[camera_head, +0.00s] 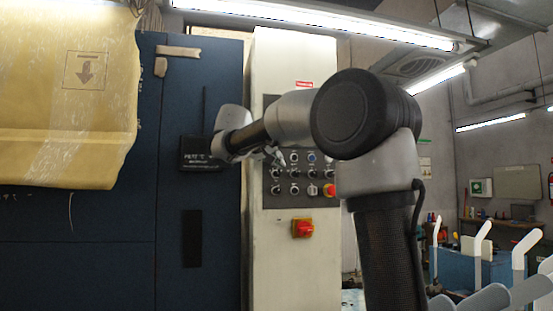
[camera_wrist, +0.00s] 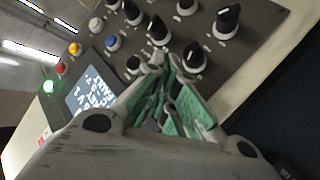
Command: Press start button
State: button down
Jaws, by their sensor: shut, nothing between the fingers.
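The control panel (camera_head: 290,197) is a dark plate with rows of knobs and buttons on a pale cabinet column. It also shows in the wrist view (camera_wrist: 262,22). There I see a lit green button (camera_wrist: 48,86), a red one (camera_wrist: 62,68), a yellow one (camera_wrist: 75,48), a blue one (camera_wrist: 113,43) and white ones. No label tells me which is the start button. My gripper (camera_head: 277,156) is in front of the panel's left part; in the wrist view its green-padded fingers (camera_wrist: 164,85) are shut and empty, close to black knobs. Contact cannot be told.
A small screen (camera_wrist: 90,90) sits beside the buttons. Below the panel is a red switch (camera_head: 302,229) on yellow; a red knob (camera_head: 329,190) is at the panel's right. A dark blue cabinet (camera_head: 175,235) with a hanging yellow sheet (camera_head: 65,95) stands left.

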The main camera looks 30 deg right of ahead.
jog(key=shift+s+a, duration=0.15)
jog(key=shift+s, duration=0.35)
jog(key=s, duration=0.2)
jog(key=s+a, duration=0.1)
jog(key=s, duration=0.1)
jog(key=shift+s+a, duration=0.15)
jog(key=shift+s, duration=0.25)
dwell(0.6)
